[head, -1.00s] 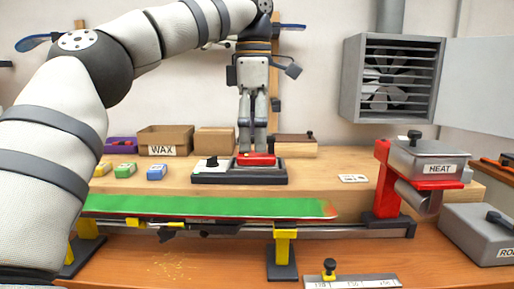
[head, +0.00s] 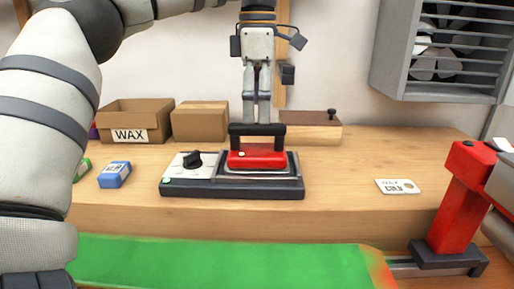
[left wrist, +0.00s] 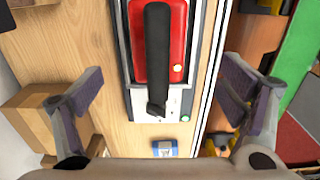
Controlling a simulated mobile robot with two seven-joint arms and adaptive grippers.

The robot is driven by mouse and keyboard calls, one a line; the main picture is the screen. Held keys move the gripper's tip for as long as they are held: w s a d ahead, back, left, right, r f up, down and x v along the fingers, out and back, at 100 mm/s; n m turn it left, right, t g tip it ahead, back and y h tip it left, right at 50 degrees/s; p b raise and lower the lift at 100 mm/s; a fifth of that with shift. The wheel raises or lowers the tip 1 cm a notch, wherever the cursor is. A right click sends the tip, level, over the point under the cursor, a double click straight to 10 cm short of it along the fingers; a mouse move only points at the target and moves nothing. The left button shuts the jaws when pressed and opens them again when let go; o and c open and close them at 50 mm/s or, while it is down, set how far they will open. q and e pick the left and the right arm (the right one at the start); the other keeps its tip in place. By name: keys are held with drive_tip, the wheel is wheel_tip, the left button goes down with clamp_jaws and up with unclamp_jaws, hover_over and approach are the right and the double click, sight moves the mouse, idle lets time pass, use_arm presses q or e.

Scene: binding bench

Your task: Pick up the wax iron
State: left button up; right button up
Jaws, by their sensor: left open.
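The wax iron (head: 257,158) has a red body and a black handle and rests flat on its dark base (head: 230,190) on the wooden shelf. In the left wrist view the iron (left wrist: 157,50) lies upper centre, its black handle running lengthwise between my fingers. My left gripper (head: 256,108) points straight down just above the handle in the head view. Its open fingers (left wrist: 160,95) stand wide apart, one on each side of the iron, with nothing held. Whether the fingertips reach down to handle height I cannot tell. My right gripper is not in view.
A blue wax block (head: 114,174) sits left, a white tag (head: 397,186) right. The green board (head: 220,264) and red stand (head: 460,200) are in front.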

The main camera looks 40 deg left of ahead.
sight(257, 135)
use_arm(q)
wheel_tip(257, 135, down, 9)
drive_tip(key=shift+w+a+r, duration=0.1)
drive_tip(key=shift+r, duration=0.05)
drive_tip(key=c, duration=2)
